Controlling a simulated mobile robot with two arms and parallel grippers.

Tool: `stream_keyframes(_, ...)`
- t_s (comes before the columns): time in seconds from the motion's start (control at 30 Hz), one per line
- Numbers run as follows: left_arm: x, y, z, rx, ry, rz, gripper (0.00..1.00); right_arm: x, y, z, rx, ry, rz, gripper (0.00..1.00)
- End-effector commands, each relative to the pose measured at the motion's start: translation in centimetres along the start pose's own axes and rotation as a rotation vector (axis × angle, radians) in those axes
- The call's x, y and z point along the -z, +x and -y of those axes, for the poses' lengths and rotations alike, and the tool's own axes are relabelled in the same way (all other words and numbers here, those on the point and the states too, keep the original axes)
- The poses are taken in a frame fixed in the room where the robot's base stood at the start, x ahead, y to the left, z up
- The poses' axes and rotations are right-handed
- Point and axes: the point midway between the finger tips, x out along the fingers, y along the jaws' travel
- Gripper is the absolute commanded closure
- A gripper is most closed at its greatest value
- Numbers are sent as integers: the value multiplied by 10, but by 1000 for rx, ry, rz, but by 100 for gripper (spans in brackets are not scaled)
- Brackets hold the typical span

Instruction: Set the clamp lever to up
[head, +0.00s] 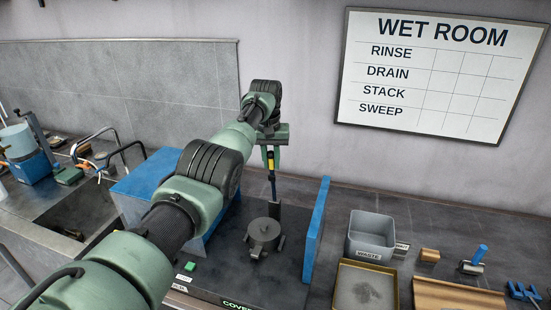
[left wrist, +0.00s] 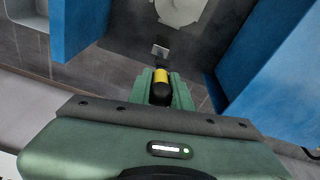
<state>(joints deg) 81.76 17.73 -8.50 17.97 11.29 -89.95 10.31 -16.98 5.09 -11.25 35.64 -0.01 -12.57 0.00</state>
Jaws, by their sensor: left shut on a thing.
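The clamp lever (head: 272,186) stands upright behind a round grey fixture on a dark base, between blue side walls. Its yellow band and black end (left wrist: 161,88) show between my fingers in the left wrist view. My left gripper (head: 270,158) reaches in from above and is shut on the upper part of the lever. Its green fingers (left wrist: 160,92) hide part of the grip. The round grey fixture (head: 264,234) is in front of the lever and partly shows at the top of the left wrist view (left wrist: 178,8). My right gripper is out of view.
A blue wall (head: 316,230) stands close right of the fixture, and a blue block (head: 148,185) is to its left. A green button (head: 190,266) is at the front. A grey waste bin (head: 371,252) and a sandy tray (head: 350,300) lie to the right.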

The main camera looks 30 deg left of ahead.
Motion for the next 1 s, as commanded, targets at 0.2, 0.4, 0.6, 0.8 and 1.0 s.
stream_keyframes(0.2, -2, 0, 2, 4, 1, 11, 100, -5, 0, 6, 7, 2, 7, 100)
stream_keyframes(0.4, -2, -1, 2, 4, 1, 9, 100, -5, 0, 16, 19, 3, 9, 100)
stream_keyframes(0.6, -2, -1, 1, 4, 1, 10, 59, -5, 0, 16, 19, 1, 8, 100)
stream_keyframes(0.8, -2, 0, 1, 3, 1, 11, 59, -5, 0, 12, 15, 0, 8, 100)
stream_keyframes(1.0, -1, -12, 1, 2, 1, 7, 59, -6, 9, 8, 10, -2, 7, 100)
